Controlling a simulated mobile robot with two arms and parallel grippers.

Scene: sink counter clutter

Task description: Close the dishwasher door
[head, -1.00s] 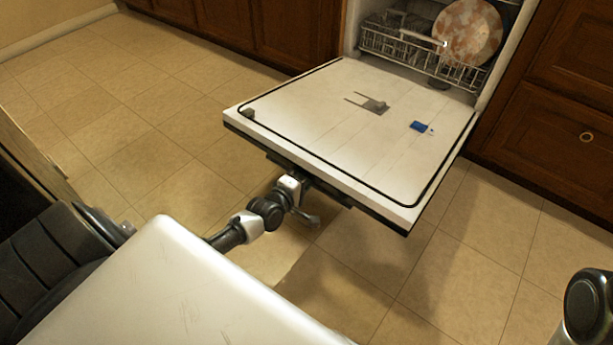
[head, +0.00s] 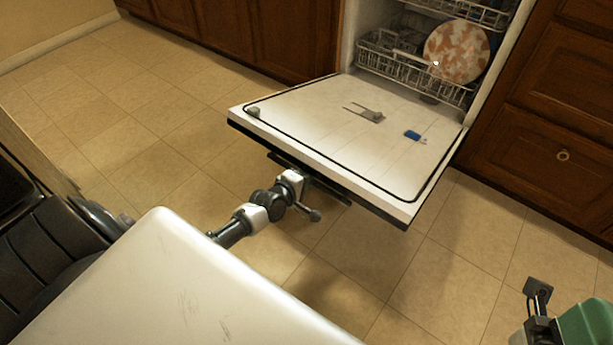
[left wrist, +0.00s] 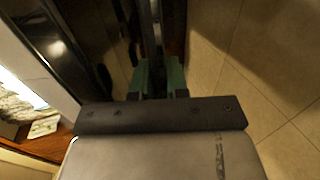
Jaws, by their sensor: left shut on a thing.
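The dishwasher door (head: 330,143) is folded down, open, and tilts slightly, its white inner side facing up. A blue detergent cup (head: 412,135) and a grey latch piece (head: 366,113) sit on it. My left gripper (head: 287,168) is at the outer side of the door's front edge, its fingertips hidden by the door in the head view. In the left wrist view its green fingers (left wrist: 157,78) are shut on a dark bar that appears to be the door handle. Part of my right gripper (head: 560,318) shows at the lower right corner; its fingertips cannot be made out.
The dishwasher's lower rack (head: 400,67) is pushed in and holds an orange-and-white plate (head: 456,52). Brown cabinets and drawers (head: 556,125) flank it. Open tile floor (head: 130,125) lies left of and in front of the door.

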